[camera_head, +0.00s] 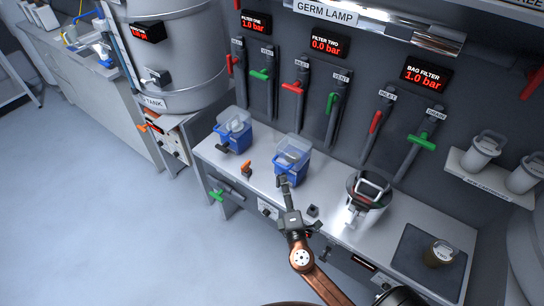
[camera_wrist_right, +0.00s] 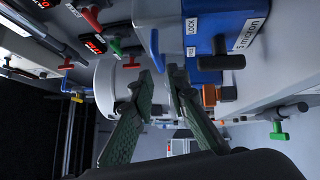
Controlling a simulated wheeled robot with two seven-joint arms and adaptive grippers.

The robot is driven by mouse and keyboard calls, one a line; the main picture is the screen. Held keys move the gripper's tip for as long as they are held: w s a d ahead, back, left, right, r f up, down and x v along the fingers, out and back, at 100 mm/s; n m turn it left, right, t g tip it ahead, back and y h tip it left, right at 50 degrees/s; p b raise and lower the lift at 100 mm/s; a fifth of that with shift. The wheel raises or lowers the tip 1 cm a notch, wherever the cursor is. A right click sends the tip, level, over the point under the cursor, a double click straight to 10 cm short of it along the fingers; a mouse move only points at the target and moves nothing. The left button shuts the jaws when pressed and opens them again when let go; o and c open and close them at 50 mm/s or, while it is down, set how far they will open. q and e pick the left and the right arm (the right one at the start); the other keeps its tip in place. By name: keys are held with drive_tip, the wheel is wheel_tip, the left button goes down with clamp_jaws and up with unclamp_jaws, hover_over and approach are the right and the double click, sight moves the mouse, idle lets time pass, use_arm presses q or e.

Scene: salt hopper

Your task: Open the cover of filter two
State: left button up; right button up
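Filter two (camera_head: 291,163) is the middle blue housing on the bench, with a clear cover (camera_head: 295,145) that looks shut on top. Its display (camera_head: 325,46) reads 0.0 bar. In the right wrist view a blue housing (camera_wrist_right: 205,25) labelled "LOCK" and "5 micron" is close at the upper right, with a dark T-handle (camera_wrist_right: 221,62) on it. My right gripper (camera_head: 283,180) is at the front of filter two, close to its handle. In the wrist view its fingertips (camera_wrist_right: 168,65) are apart with nothing held between them. My left gripper is out of view.
Filter one (camera_head: 234,132) stands left of filter two. An orange handle (camera_head: 246,167) sits on the bench between them. Valve pipes with red (camera_head: 293,88) and green (camera_head: 331,105) handles line the wall behind.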

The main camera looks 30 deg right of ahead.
sight(280, 165)
drive_tip(key=x, duration=0.7)
drive_tip(key=shift+r+p, duration=0.1)
drive_tip(key=shift+p, duration=0.2)
drive_tip(key=shift+w, duration=0.25)
drive_tip(key=shift+w+d, duration=0.15)
drive_tip(key=c, duration=0.3)
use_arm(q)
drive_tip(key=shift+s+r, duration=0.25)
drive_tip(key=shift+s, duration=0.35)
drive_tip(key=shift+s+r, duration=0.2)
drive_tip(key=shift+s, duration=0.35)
use_arm(e)
clamp_jaws()
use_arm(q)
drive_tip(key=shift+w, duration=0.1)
